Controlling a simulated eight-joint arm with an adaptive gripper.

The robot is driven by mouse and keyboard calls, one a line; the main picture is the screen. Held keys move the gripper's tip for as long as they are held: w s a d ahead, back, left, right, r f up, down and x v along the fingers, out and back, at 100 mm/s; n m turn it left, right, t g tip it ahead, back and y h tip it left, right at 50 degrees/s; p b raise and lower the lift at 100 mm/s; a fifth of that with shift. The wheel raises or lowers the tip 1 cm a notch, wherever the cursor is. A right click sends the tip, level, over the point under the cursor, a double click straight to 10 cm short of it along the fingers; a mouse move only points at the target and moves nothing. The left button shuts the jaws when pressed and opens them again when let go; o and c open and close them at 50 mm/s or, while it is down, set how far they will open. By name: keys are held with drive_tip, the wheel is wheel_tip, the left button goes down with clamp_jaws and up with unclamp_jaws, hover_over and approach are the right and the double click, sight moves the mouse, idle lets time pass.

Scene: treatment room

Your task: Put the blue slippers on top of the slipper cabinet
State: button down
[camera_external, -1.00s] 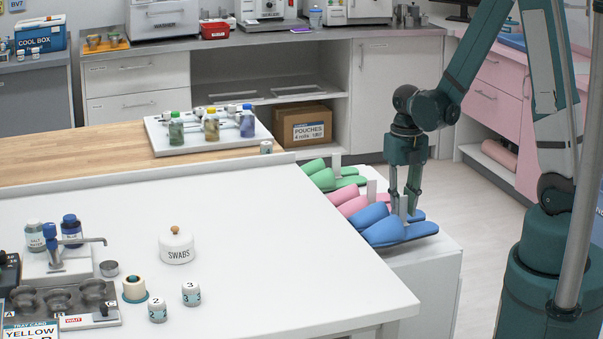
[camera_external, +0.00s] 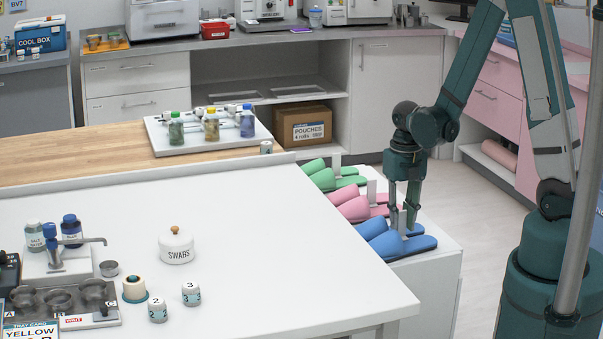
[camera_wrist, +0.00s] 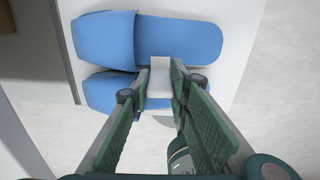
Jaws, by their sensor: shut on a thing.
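The pair of blue slippers (camera_external: 399,247) is at the near end of the white slipper cabinet (camera_external: 436,285), in line with the other pairs. They look level and at or very near its top; contact cannot be told for sure. My gripper (camera_external: 402,220) points down over them, with its fingers at the white upright piece between the two slippers. In the wrist view the fingers (camera_wrist: 161,88) are shut on this white piece (camera_wrist: 160,68), with one blue slipper (camera_wrist: 180,38) beyond it and the other partly hidden by the fingers.
Pink slippers (camera_external: 352,207) lie just behind the blue pair, and green slippers (camera_external: 322,177) behind those. The white table (camera_external: 260,285) borders the cabinet on the left. Floor (camera_external: 480,215) is clear to the right.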

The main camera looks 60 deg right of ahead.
drive_tip(key=shift+f, duration=0.2)
drive_tip(key=c, duration=2.6)
unclamp_jaws()
drive_tip(key=o, duration=0.4)
drive_tip(key=shift+o, duration=0.2)
drive_tip(key=shift+r, duration=0.1)
drive_tip(key=shift+r+p, duration=1.7)
drive_tip(key=shift+r, duration=4.3)
